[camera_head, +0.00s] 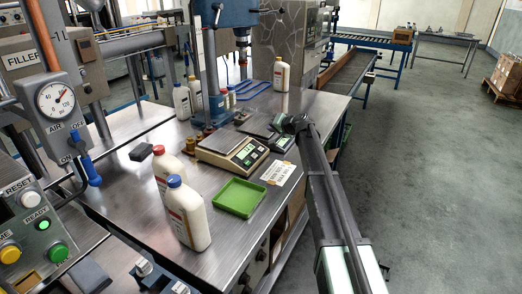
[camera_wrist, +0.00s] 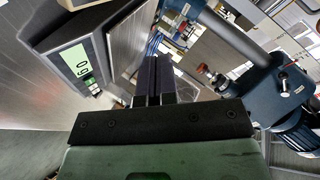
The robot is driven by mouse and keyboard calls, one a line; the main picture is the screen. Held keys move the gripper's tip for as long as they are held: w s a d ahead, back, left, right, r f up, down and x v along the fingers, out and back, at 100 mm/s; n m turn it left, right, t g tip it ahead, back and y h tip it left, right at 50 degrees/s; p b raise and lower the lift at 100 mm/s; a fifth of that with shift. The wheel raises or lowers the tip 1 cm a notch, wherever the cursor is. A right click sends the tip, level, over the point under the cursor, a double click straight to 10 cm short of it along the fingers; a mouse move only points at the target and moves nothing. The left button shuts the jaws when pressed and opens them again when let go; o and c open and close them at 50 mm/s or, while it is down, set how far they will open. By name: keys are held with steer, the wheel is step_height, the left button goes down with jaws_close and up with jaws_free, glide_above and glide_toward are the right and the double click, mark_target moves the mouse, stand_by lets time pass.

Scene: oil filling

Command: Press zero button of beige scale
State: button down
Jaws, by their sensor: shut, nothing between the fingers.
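The beige scale (camera_head: 243,161) stands on the steel bench in the head view, with a grey pan and a lit green display on its dark front panel. A darker grey scale (camera_head: 279,142) stands just right of and behind it. My gripper (camera_head: 284,123) is above the grey scale's right side, apart from the beige scale. In the wrist view its two dark fingers (camera_wrist: 154,78) are together and empty. A scale with a lit display (camera_wrist: 74,62) and small buttons shows left of the fingers; I cannot tell surely which scale it is. The zero button is too small to pick out.
A green tray (camera_head: 239,197) and a white label card (camera_head: 277,173) lie in front of the scales. White bottles (camera_head: 187,214) stand front left, another (camera_head: 281,76) at the back.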

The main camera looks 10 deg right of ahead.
mark_target(261, 149)
steer(key=f+b, duration=0.2)
steer(key=w+a+f+b, duration=0.1)
steer(key=f+b, duration=0.2)
steer(key=a+f+b, duration=0.1)
steer(key=f+b, duration=0.1)
steer(key=shift+w+f+b, duration=0.3)
steer(key=shift+f+b, duration=0.05)
steer(key=shift+f, duration=0.05)
steer(key=shift+w+a+f+b, duration=0.15)
steer(key=shift+a+f+b, duration=0.1)
steer(key=shift+f+b, duration=0.05)
stand_by(1.6)
steer(key=shift+w+a+f+b, duration=0.1)
steer(key=shift+f+b, duration=0.25)
steer(key=shift+b, duration=0.05)
steer(key=shift+a+f+b, duration=0.1)
steer(key=shift+f+b, duration=0.25)
stand_by(0.5)
steer(key=shift+d+r+p, duration=0.2)
steer(key=shift+r+p, duration=0.55)
